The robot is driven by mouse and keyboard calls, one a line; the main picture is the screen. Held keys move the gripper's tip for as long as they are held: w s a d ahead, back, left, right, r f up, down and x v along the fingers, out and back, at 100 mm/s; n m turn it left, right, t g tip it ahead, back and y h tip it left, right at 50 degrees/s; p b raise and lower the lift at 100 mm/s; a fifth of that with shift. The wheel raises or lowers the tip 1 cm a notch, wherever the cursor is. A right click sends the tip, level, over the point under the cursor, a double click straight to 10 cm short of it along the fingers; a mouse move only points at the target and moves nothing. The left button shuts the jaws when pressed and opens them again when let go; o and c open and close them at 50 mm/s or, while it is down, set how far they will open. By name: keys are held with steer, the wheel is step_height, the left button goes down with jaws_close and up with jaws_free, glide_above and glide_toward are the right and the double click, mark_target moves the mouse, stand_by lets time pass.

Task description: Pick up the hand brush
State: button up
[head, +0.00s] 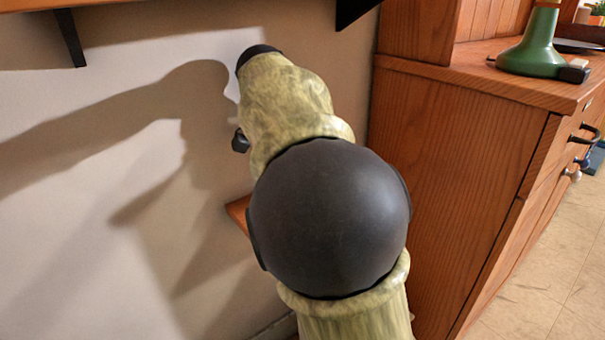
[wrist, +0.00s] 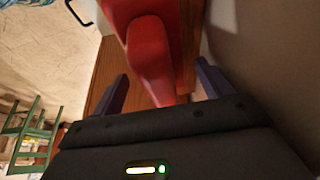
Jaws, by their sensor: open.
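The hand brush (wrist: 150,55) shows as a smooth red shape in the wrist view, wide at the top edge and narrowing to a rounded end. Its bristles are not visible, and its top is cut off by the frame. My gripper (wrist: 163,88) is open, with one dark finger to each side of the narrow red end. The red end lies between the fingers and gaps show on both sides; I cannot tell how deep it sits. In the head view the brush is not visible, and my arm hides most of the area around the gripper.
A wooden shelf edge (head: 238,212) shows behind my arm against the pale wall (head: 60,200). A wooden cabinet (head: 450,180) stands close on the right, with a green lamp-like base (head: 538,50) on it. A green chair (wrist: 30,138) stands farther off in the wrist view.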

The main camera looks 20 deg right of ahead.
steer(key=shift+d+f, duration=0.15)
steer(key=shift+f, duration=0.05)
steer(key=c, duration=1.1)
steer(key=shift+r, duration=0.15)
